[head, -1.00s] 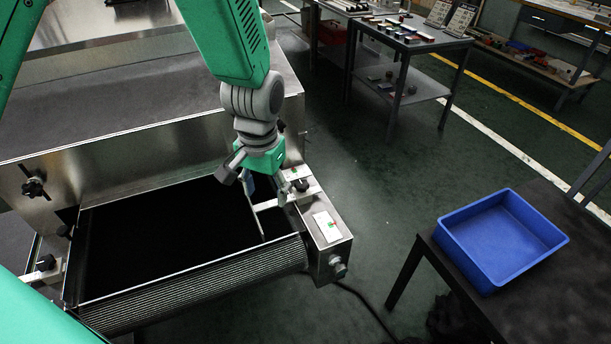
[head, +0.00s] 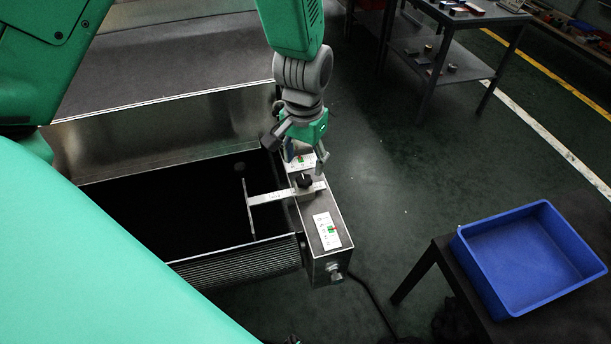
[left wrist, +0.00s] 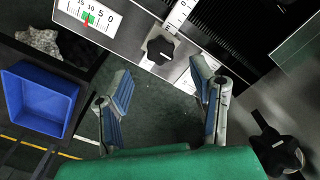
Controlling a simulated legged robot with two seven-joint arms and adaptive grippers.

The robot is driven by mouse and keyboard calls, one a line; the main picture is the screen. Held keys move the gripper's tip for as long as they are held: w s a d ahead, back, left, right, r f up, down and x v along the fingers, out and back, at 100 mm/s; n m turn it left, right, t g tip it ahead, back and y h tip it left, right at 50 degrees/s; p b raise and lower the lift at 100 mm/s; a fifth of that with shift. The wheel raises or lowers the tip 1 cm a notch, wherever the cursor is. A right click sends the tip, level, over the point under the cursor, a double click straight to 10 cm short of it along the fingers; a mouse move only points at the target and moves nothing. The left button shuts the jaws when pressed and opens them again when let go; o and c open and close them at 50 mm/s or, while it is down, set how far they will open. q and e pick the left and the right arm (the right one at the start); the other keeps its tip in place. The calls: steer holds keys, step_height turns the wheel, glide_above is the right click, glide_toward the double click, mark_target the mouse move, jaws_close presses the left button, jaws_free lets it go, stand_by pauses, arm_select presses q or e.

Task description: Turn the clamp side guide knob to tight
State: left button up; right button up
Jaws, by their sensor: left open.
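The side guide knob (head: 304,180) is black and sits on the guide's metal bar (head: 268,198), on top of the conveyor's right side box. In the left wrist view, the black knob (left wrist: 160,49) shows a short white mark, ahead of the fingers. My left gripper (head: 297,154) hangs just behind the knob in the head view, fingers apart and empty. In the left wrist view, the left gripper's blue-padded fingers (left wrist: 163,98) are spread, with the knob beyond their tips and not between them. My right gripper is not in view.
A scale label with red and green marks (head: 327,231) lies on the box in front of the knob. Another black knob (left wrist: 278,148) shows at the wrist view's right. A blue bin (head: 527,258) stands on a dark table at right. Open floor lies between.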

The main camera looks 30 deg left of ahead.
mark_target(304, 179)
arm_select(q)
step_height(304, 179, down, 6)
steer(key=shift+r, duration=0.1)
steer(key=c, duration=1.1)
